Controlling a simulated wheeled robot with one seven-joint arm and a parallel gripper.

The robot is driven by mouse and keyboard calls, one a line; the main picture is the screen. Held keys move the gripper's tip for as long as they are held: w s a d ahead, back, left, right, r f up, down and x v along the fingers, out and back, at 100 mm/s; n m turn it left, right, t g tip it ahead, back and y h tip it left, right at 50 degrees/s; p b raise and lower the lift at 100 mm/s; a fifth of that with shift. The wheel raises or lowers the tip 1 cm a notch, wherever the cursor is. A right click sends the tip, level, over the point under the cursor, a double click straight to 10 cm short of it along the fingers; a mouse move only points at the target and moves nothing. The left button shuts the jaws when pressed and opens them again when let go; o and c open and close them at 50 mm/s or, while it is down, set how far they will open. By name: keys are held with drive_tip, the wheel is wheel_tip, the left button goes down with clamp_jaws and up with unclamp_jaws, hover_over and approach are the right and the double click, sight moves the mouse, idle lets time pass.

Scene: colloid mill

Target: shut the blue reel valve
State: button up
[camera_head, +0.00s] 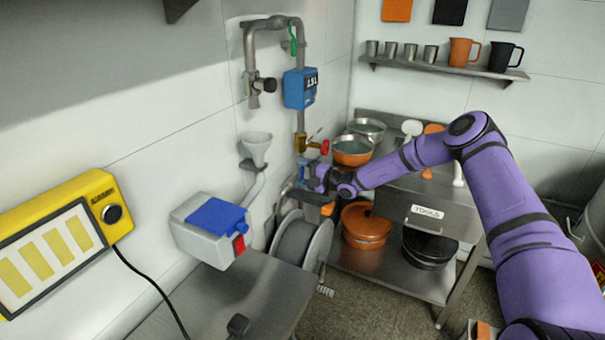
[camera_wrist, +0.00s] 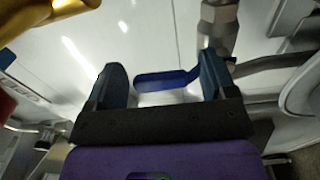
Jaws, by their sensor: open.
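The blue reel valve's lever (camera_wrist: 166,80) shows in the wrist view as a flat blue bar, lying roughly crosswise between the two fingers of my gripper (camera_wrist: 162,76). A grey metal pipe fitting (camera_wrist: 218,30) stands beside its right end. My gripper is open, with one finger on each side of the lever; I cannot tell whether either finger touches it. In the head view my gripper (camera_head: 306,172) is at the wall pipework, below the brass valve (camera_head: 301,142) with a red handle (camera_head: 324,147). There the gripper and wrist largely hide the blue valve.
A hose reel (camera_head: 301,243) stands below my gripper. A steel cabinet marked TOOLS (camera_head: 425,213) and bowls (camera_head: 352,150) are close on the right. A funnel (camera_head: 256,148) and a white box with a blue lid (camera_head: 212,228) are on the left.

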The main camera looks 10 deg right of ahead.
drive_tip(key=v, duration=1.1)
drive_tip(key=s+a+r+n+g+h, duration=0.3)
drive_tip(key=s+r+n+g, duration=0.2)
drive_tip(key=s+r+n, duration=0.65)
drive_tip(key=s+a+r+n+g+h, duration=0.25)
drive_tip(key=s+r+n+g, duration=0.25)
drive_tip(key=s+r+n, duration=0.6)
drive_tip(key=s+d+r+n+t+h, duration=0.1)
drive_tip(key=s+d+r+n+h, duration=0.2)
drive_tip(key=s+n, duration=0.4)
drive_tip(key=s+d+r+n+t+h, duration=0.2)
drive_tip(key=s+d+r+n, duration=0.3)
drive_tip(key=s, duration=0.8)
drive_tip(key=s+d+r+n+t+h, duration=0.1)
drive_tip(key=s+d+r+n+h, duration=0.3)
drive_tip(key=s+n, duration=0.5)
drive_tip(key=shift+s+r+t, duration=0.3)
drive_tip(key=shift+s+r, duration=0.1)
drive_tip(key=shift+r, duration=0.9)
